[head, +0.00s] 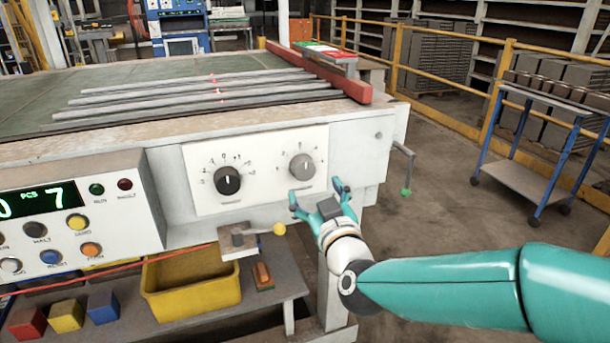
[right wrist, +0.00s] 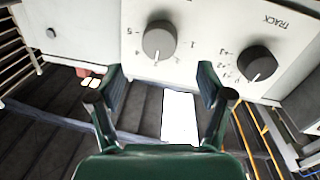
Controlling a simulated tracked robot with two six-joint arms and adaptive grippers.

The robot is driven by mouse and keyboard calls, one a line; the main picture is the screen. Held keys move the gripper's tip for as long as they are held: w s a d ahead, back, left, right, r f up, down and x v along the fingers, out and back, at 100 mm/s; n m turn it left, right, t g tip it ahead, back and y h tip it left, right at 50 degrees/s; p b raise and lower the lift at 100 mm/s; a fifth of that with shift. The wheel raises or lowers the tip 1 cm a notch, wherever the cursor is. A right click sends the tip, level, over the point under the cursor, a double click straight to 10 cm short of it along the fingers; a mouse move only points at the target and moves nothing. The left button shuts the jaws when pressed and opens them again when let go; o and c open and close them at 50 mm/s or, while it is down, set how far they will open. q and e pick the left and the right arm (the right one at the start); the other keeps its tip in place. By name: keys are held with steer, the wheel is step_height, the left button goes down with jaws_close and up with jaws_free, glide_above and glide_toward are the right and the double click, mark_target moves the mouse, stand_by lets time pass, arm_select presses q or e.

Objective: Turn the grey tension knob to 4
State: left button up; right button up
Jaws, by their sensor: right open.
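The grey knob (head: 302,167) is on the right of a white dial panel (head: 262,203) on the front of the machine. In the right wrist view the grey knob (right wrist: 159,39) is at the top centre, beyond my fingertips, with small numbers around it. Its exact setting is too small to read surely. My right gripper (head: 315,190) is open and empty, just below and in front of the grey knob, apart from it. Its two fingers (right wrist: 161,80) are spread in the wrist view. My left gripper is not in view.
A black knob (head: 227,180) is left of the grey one. A crank with a green handle (head: 406,191) projects at the right. A small ledge with a yellow ball-ended lever (head: 278,229) is below the panel. A yellow bin (head: 190,288) sits beneath.

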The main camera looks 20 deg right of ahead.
mark_target(305, 172)
steer(key=w, duration=0.7)
steer(key=shift+w+d, duration=0.2)
steer(key=shift+w, duration=0.15)
steer(key=shift+c, duration=0.2)
steer(key=shift+a, duration=0.1)
steer(key=c, duration=1.1)
steer(key=shift+m, duration=0.4)
steer(key=m+b, duration=0.2)
steer(key=m, duration=0.1)
steer(key=shift+r+m+g+y+b, duration=0.1)
steer(key=shift+m+g+y+b, duration=0.2)
steer(key=shift+m+b, duration=1.35)
steer(key=shift+m+p, duration=0.65)
steer(key=shift+m, duration=0.2)
